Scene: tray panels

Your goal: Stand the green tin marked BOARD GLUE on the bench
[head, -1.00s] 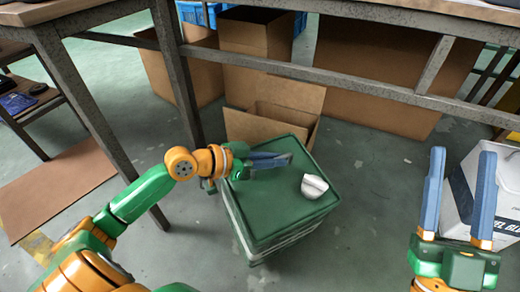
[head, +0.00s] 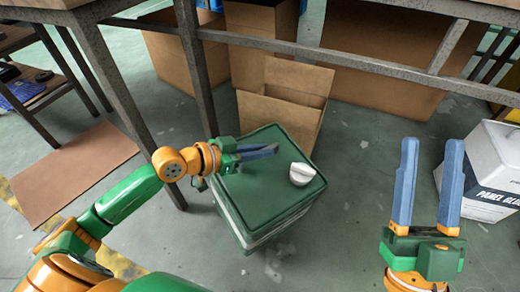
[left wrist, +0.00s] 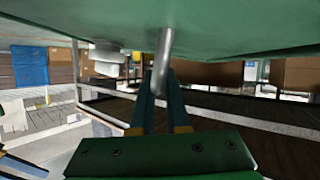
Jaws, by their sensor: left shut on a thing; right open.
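The large square green tin (head: 245,195) with a white cap (head: 302,174) is upright in front of me, left of centre. No lettering shows on its visible faces. My left gripper (head: 268,152) is shut at the tin's top. The left wrist view shows the fingers meeting a metal handle rod (left wrist: 163,60) under the green face (left wrist: 230,30). I cannot tell whether the tin's base touches the floor. My right gripper (head: 428,165) is open and empty, pointing up, at the right. The steel-framed bench (head: 330,55) stands behind the tin; only its top's edges show.
A white tin (head: 490,165) marked PANEL GLUE stands on the floor beyond my right gripper. An open cardboard box (head: 282,112) is just behind the green tin, with larger cartons (head: 385,75) under the bench. A brown mat (head: 75,172) lies left. Floor around the tin's right is clear.

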